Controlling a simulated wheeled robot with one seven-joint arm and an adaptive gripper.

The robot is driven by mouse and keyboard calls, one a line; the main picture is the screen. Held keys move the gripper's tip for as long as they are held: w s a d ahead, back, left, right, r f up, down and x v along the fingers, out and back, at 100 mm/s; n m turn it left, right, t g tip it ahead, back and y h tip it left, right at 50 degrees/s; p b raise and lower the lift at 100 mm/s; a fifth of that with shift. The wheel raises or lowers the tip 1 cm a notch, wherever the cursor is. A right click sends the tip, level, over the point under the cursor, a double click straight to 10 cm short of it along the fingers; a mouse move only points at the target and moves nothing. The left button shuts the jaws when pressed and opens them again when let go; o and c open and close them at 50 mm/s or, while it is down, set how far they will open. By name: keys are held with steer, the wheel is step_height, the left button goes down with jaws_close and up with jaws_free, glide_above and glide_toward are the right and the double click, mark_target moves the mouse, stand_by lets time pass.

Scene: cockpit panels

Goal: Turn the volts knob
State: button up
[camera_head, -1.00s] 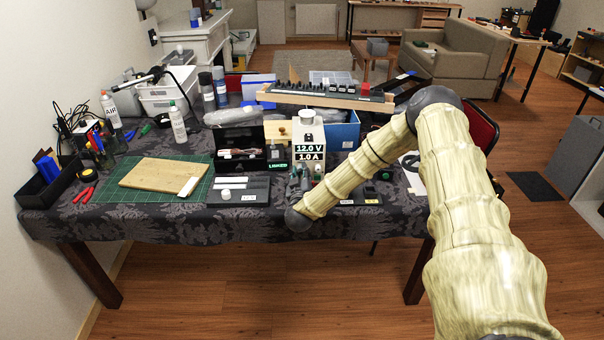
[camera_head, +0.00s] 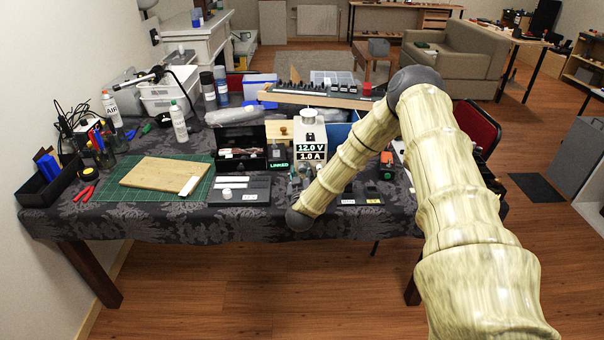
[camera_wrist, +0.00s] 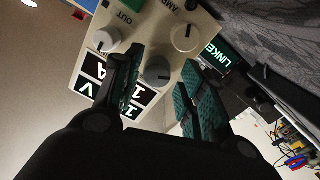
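The power supply (camera_head: 310,132) stands on the table in the head view, its display (camera_head: 311,151) reading 12.0 V and 1.0 A. In the wrist view its cream panel (camera_wrist: 150,28) appears nearly upside down. A grey knob (camera_wrist: 158,70) sits between the fingertips, near the display. No volts label is readable, so I cannot confirm it is the volts knob. My gripper (camera_wrist: 163,62) is open around the grey knob with visible gaps. It also shows small before the supply in the head view (camera_head: 299,170).
A black box (camera_head: 240,150) and a grey switch panel (camera_head: 240,191) stand left of the supply. A "LINKED" sign (camera_wrist: 222,52) is close beside it. A wooden-edged keyboard-like unit (camera_head: 315,98) lies behind. The cutting board (camera_head: 160,173) is farther left.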

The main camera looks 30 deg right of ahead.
steer(key=shift+s+d+r, duration=0.1)
steer(key=shift+d, duration=0.05)
steer(key=v, duration=1.2)
stand_by(0.5)
steer(key=s+a+f+n+g+y, duration=0.3)
steer(key=s+a+f+g+y, duration=0.45)
steer(key=s+a+f, duration=1)
steer(key=s+a+f+g+y, duration=0.1)
steer(key=s+a+f+g, duration=0.1)
steer(key=s, duration=1)
steer(key=s+a+f+g+y, duration=0.1)
steer(key=s+g, duration=0.4)
steer(key=s, duration=0.8)
step_height(320, 180, down, 2)
steer(key=shift+s+a+f+y, duration=0.25)
steer(key=shift+a+y, duration=0.1)
steer(key=shift+a, duration=0.25)
